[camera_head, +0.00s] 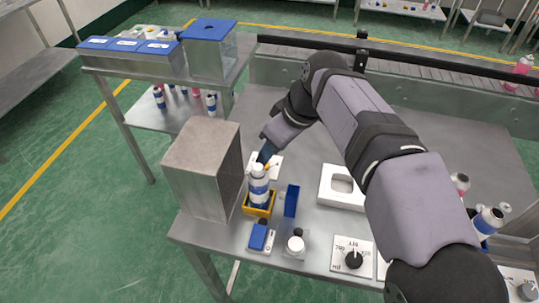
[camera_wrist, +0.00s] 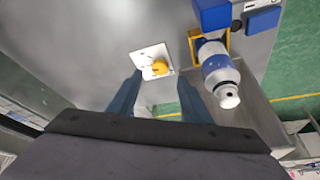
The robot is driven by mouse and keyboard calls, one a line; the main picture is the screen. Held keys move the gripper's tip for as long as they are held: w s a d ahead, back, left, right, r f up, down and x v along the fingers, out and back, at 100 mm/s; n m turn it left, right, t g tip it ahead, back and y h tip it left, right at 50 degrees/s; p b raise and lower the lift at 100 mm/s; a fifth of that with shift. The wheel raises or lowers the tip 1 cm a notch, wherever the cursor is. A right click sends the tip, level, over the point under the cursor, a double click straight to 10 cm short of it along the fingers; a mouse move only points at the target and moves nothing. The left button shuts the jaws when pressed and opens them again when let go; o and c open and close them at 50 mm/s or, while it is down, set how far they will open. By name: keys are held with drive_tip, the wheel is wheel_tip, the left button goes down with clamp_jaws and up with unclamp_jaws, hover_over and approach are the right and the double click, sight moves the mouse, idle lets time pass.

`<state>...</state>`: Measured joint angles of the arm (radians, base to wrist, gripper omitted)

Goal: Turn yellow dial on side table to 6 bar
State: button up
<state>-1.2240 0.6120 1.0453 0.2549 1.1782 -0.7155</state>
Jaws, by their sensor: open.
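The yellow dial (camera_wrist: 158,68) sits on a white plate (camera_wrist: 143,55) on the metal table. In the wrist view it lies between and just beyond my fingertips. Its scale and pointer are too small to read. My gripper (camera_wrist: 159,80) is open, with one blue finger on either side of the dial's line and no visible contact. In the head view my gripper (camera_head: 266,153) is over the same white plate (camera_head: 277,164), behind the white and blue can (camera_head: 259,185). There the dial is mostly hidden by the gripper and can.
The can stands in a yellow holder (camera_head: 258,210), close to my gripper; it also shows in the wrist view (camera_wrist: 217,70). A tall metal box (camera_head: 203,170) stands left. A blue upright block (camera_head: 291,200), white block (camera_head: 341,188) and black-knob dial (camera_head: 353,259) are nearby.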

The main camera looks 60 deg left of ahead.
drive_tip(key=shift+w+d+r, duration=0.1)
drive_tip(key=shift+d+r, duration=0.15)
drive_tip(key=shift+r, duration=0.25)
drive_tip(key=n+p, duration=0.1)
drive_tip(key=p, duration=0.3)
drive_tip(key=w+n+g+p, duration=0.1)
drive_tip(key=n+p, duration=0.1)
drive_tip(key=p, duration=0.3)
drive_tip(key=a+n+h+p, duration=0.1)
drive_tip(key=n+p, duration=0.1)
drive_tip(key=p, duration=0.3)
drive_tip(key=shift+w+a+g, duration=0.1)
drive_tip(key=shift+w+g, duration=0.1)
drive_tip(key=shift+g, duration=0.2)
